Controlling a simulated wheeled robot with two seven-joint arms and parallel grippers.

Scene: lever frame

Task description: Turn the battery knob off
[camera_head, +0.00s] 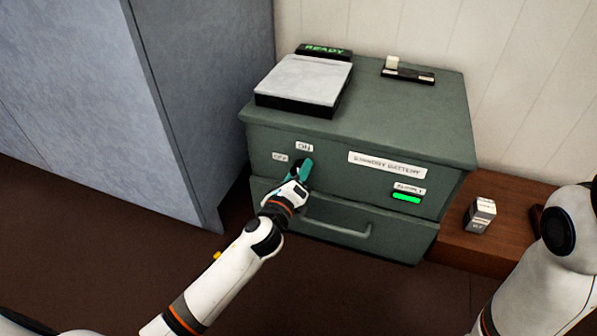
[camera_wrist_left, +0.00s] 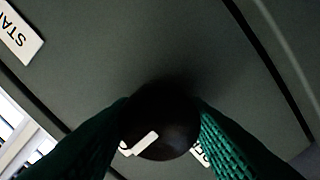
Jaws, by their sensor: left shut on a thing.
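The battery knob (camera_wrist_left: 168,115) is a round black knob with a white mark, on the dark green front of the cabinet (camera_head: 330,137). My left gripper (camera_head: 302,172) has teal fingers and is shut on the knob, one finger on each side in the left wrist view. In the head view the gripper hides the knob. Two small white labels, an upper one (camera_head: 304,146) and a left one (camera_head: 280,156), sit by the gripper; their text is hard to read. My right arm shows at the right edge, but its gripper is out of view.
A green light (camera_head: 406,198) glows on the cabinet front, below a long white label (camera_head: 387,165). A drawer handle (camera_head: 337,229) juts out below my gripper. A grey locker (camera_head: 160,100) stands close on the left. A small box (camera_head: 480,215) sits on the wooden ledge at right.

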